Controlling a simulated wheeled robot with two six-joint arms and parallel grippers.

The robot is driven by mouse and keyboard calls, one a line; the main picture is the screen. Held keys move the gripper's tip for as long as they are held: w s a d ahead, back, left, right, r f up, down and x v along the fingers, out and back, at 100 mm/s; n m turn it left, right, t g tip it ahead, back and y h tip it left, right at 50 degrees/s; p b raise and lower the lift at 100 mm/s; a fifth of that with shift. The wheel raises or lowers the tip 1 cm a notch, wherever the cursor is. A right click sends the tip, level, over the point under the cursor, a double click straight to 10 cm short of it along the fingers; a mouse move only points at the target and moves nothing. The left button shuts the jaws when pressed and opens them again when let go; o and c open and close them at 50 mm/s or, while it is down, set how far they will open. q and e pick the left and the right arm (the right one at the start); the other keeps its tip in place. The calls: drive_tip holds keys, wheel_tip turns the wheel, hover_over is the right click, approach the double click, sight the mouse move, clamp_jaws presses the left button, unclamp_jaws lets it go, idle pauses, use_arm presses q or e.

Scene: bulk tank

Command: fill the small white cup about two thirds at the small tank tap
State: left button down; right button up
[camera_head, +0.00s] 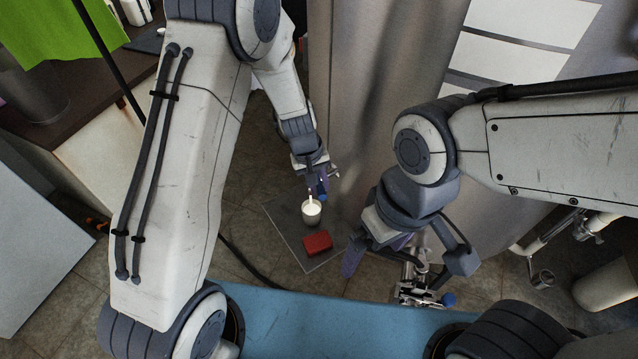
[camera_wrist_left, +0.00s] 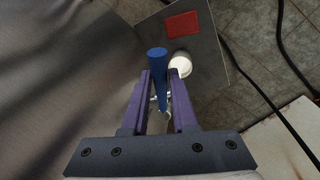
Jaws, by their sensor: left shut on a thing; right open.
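The small white cup (camera_head: 311,212) stands upright on a grey plate (camera_head: 292,238) low in front of the steel tank (camera_head: 365,100). A thin white stream runs down into the cup from the small tap above it; the exact fill level is hard to tell. My left gripper (camera_head: 318,184) is at this tap, just above the cup. In the left wrist view its fingers are shut on the blue tap handle (camera_wrist_left: 157,68), and the cup (camera_wrist_left: 180,66) shows right beside the handle. My right gripper (camera_head: 405,262) is open and empty, right of the plate.
A red block (camera_head: 317,242) lies on the plate in front of the cup. A second metal tap or fitting with a blue knob (camera_head: 448,299) is below my right gripper. A dark cable (camera_head: 250,264) crosses the tiled floor left of the plate.

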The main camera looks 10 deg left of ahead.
idle(0.8)
use_arm(q)
drive_tip(key=shift+w+d+r+n+p, duration=0.1)
drive_tip(key=shift+d+r+n+p, duration=0.1)
drive_tip(key=shift+d+n+p, duration=0.4)
drive_tip(key=n+p, duration=0.1)
drive_tip(key=n, duration=0.1)
drive_tip(key=w+d+n+p, duration=0.1)
drive_tip(key=p, duration=0.1)
drive_tip(key=shift+w+d+f+n+t, duration=0.1)
drive_tip(key=shift+d+f+n+t, duration=0.1)
drive_tip(key=shift+n+t, duration=0.2)
drive_tip(key=c, duration=0.7)
unclamp_jaws()
